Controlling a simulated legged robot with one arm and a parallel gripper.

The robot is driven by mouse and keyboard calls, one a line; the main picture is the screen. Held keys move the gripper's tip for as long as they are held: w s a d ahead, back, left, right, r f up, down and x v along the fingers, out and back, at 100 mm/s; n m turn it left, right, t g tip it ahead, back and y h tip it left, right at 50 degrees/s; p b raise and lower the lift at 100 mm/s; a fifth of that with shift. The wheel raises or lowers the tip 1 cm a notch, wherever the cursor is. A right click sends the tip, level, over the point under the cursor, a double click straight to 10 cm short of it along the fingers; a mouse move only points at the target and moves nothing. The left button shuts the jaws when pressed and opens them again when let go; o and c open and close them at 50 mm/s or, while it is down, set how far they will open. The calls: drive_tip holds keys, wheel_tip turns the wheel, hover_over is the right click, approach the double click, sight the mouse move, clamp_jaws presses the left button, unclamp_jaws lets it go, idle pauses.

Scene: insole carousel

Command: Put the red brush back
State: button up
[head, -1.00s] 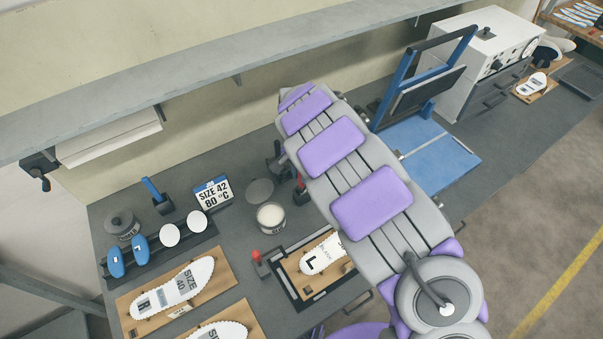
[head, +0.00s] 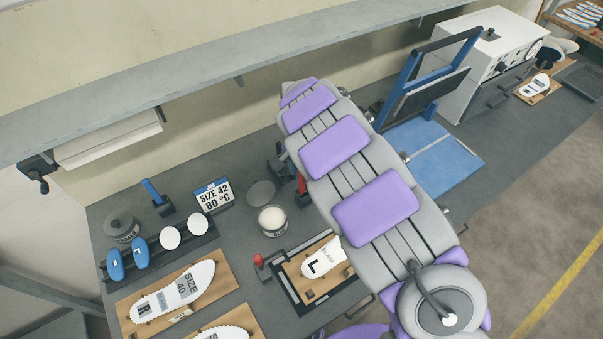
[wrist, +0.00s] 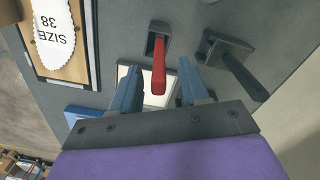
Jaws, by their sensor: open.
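The red brush (wrist: 158,68) shows in the wrist view as a red handle between my two blue fingers. Its far end meets a small black holder (wrist: 159,33), and it appears to stand in it. In the head view a part of the red brush (head: 302,184) shows just left of my arm, which partly covers it and its holder. My gripper (wrist: 158,80) is open, with a finger on each side of the handle and a visible gap on both sides.
A black block with a lever (wrist: 232,63) stands close to the right finger. A size 38 insole on a board (wrist: 57,35) lies at upper left. A blue brush (head: 151,190) in its holder, a tin (head: 272,218) and a size sign (head: 214,195) stand left of my arm.

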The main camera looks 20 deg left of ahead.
drive_tip(key=r, duration=0.9)
drive_tip(key=shift+d+r+p, duration=0.35)
drive_tip(key=shift+d, duration=0.05)
drive_tip(key=shift+a+r, duration=0.2)
drive_tip(key=shift+a, duration=0.1)
drive_tip(key=shift+d, duration=0.1)
drive_tip(key=s+d+r, duration=0.3)
drive_tip(key=d, duration=0.4)
drive_tip(key=s+d+r+h, duration=0.15)
drive_tip(key=d+r, duration=0.25)
drive_tip(key=d, duration=0.4)
drive_tip(key=s+d+r+y, duration=0.1)
drive_tip(key=s+d+r, duration=0.2)
drive_tip(key=d, duration=0.4)
drive_tip(key=s+d+n+g, duration=0.1)
drive_tip(key=s+d, duration=0.3)
drive_tip(key=s, duration=0.9)
drive_tip(key=s+d+n, duration=0.2)
drive_tip(key=s+d, duration=0.3)
drive_tip(key=s, duration=0.7)
drive_tip(key=shift+s+f+g, duration=0.25)
drive_tip(key=shift+s+g, duration=0.15)
